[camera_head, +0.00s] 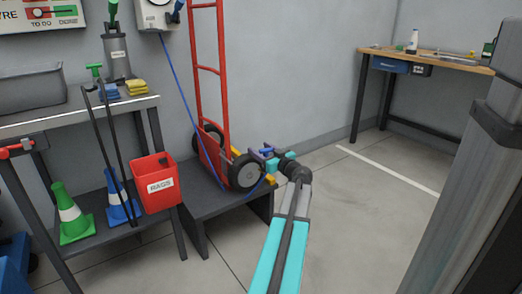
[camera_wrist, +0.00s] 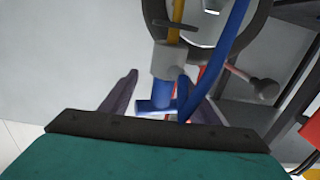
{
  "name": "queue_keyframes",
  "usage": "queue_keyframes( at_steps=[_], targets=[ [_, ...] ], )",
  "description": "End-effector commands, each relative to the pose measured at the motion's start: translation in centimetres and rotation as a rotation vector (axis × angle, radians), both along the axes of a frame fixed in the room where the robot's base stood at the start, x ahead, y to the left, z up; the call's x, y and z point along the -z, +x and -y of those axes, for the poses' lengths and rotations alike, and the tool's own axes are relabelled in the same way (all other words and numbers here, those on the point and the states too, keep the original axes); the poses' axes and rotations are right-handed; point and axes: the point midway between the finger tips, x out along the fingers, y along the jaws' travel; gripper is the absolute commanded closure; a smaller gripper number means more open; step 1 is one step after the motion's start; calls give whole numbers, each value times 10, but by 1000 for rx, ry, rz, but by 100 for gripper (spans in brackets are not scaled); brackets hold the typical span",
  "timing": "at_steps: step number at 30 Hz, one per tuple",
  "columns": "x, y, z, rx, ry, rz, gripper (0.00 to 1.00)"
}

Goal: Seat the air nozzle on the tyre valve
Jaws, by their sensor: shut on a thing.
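My gripper (camera_head: 267,157) is at the right side of the red hand truck (camera_head: 214,150), close to its near wheel (camera_head: 246,171). It is shut on the blue air nozzle (camera_wrist: 160,98), which shows between my fingers in the wrist view (camera_wrist: 158,78). The nozzle also shows small in the head view (camera_head: 268,151). Its grey head (camera_wrist: 171,60) points toward a dark ring, which looks like the tyre (camera_wrist: 262,25). A yellow part shows behind the head. The tyre valve is not clearly seen, and I cannot tell whether the nozzle touches it.
A blue hose (camera_head: 177,75) hangs from the wall unit (camera_head: 158,14) down to the truck. The truck stands on a low dark platform (camera_head: 190,200). A red rags bin (camera_head: 156,184) and shelf with cones stand left. Open floor (camera_head: 350,220) lies right, before a workbench (camera_head: 435,60).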

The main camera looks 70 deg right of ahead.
Motion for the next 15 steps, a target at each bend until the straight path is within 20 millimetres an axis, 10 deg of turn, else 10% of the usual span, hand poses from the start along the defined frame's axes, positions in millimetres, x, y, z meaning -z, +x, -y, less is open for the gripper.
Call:
queue_keyframes(
  at_steps=[15],
  targets=[
    [7, 0, 0, 0, 0, 1, 70]
  ],
)
